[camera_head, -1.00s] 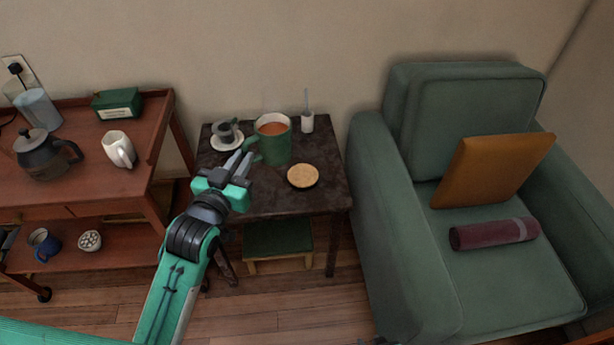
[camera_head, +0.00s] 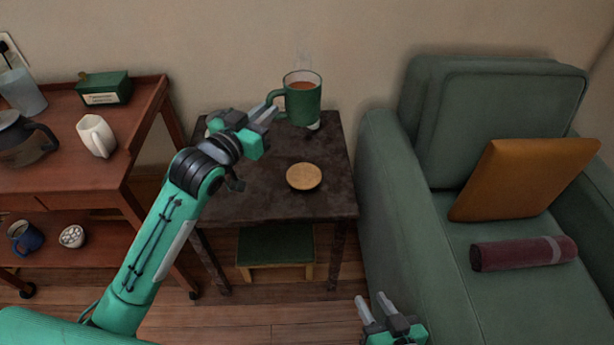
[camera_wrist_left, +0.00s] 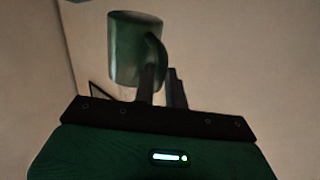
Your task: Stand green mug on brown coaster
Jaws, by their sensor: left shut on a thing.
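The green mug (camera_head: 304,104), full of an orange-brown drink, is upright and appears raised above the back of the dark side table (camera_head: 265,190). My left gripper (camera_head: 270,110) is shut on its handle, at the mug's left. The left wrist view also shows the mug (camera_wrist_left: 130,48), with the fingers (camera_wrist_left: 163,85) at its handle. The round brown coaster (camera_head: 304,177) lies bare on the table, nearer than the mug. My right gripper (camera_head: 376,303) is open and empty at the bottom, in front of the armchair.
My left arm covers the table's back left. A green armchair (camera_head: 380,190) stands close on the right, a reddish wooden cart (camera_head: 60,185) on the left. The tabletop around the coaster is clear.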

